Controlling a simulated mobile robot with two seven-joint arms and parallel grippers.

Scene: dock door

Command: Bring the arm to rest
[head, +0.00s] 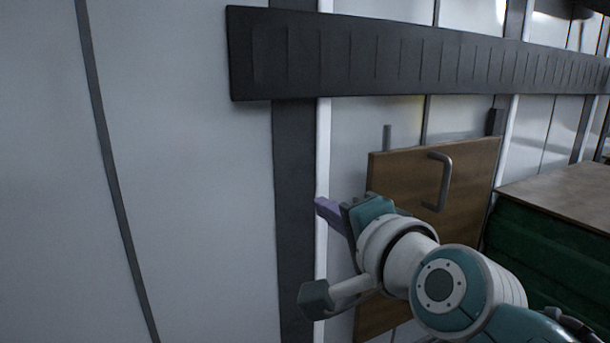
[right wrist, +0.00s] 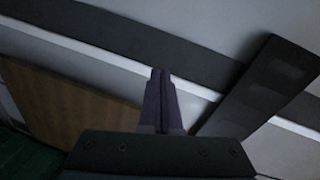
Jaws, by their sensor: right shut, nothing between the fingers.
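My right arm comes in from the lower right in the head view. Its gripper (head: 328,212) points left, in front of the dark vertical post and the white strip beside it. In the right wrist view the two purple fingers of the right gripper (right wrist: 160,78) lie together with nothing between them. I cannot tell from these views whether the fingertips touch the post. My left gripper is in neither view.
A wooden door panel (head: 405,165) with a grey handle (head: 441,182) stands behind my right arm. A dark horizontal rail (head: 400,55) crosses above. A green crate-like box (head: 545,255) with a brown top (head: 565,190) is at right. The pale wall (head: 190,150) at left is clear.

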